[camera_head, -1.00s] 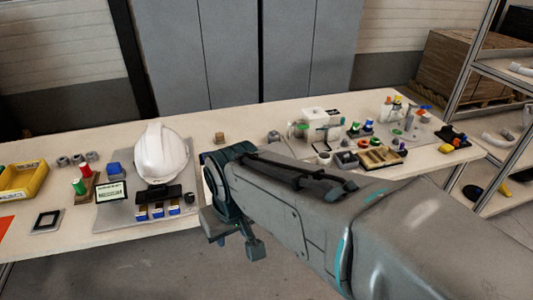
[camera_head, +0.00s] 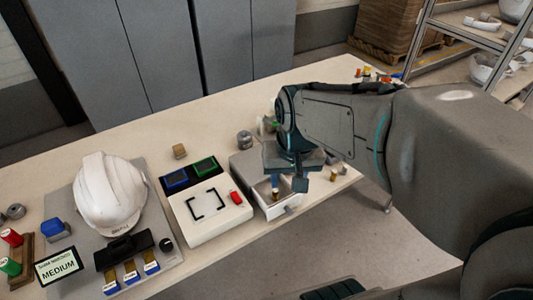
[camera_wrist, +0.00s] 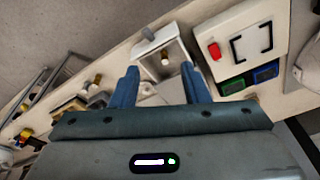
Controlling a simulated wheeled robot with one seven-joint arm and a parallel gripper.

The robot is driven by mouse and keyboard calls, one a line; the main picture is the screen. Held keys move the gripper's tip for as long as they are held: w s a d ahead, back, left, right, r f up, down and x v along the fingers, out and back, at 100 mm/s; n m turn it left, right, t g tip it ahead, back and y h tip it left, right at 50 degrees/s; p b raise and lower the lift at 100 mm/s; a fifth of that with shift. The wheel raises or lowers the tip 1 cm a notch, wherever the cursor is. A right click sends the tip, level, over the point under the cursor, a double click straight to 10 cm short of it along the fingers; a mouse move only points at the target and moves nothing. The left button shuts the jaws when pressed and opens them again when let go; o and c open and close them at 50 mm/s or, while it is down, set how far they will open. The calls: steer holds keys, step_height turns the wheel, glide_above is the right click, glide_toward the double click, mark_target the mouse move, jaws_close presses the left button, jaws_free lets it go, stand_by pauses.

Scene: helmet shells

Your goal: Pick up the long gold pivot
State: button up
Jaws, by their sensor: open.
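A gold pivot (camera_wrist: 165,58) stands in a white open tray (camera_wrist: 146,48), between my fingers as seen in the wrist view. In the head view the gold pivot (camera_head: 275,194) shows at the tray (camera_head: 287,208), partly behind a finger. My gripper (camera_head: 287,185) is open and empty, pointing down over the tray; its two blue fingers also show in the wrist view (camera_wrist: 157,66). Another gold piece (camera_head: 333,174) stands on the table to the right, also visible in the wrist view (camera_wrist: 97,80). I cannot tell their lengths for certain.
A white box with a bracket mark and red button (camera_head: 210,212) stands left of the tray. Behind it are a blue and a green bin (camera_head: 190,175). A white helmet (camera_head: 110,192) sits farther left. A grey round part (camera_head: 244,140) lies behind the tray.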

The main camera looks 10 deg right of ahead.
mark_target(276, 190)
steer(key=w+f+m+g+p, duration=0.15)
steer(key=w+f+m, duration=0.25)
steer(key=w, duration=0.5)
steer(key=shift+g, duration=0.25)
steer(key=f, duration=1.3)
steer(key=shift+w+d+f, duration=0.15)
steer(key=shift+w+f, duration=0.05)
steer(key=shift+f, duration=0.1)
jaws_close()
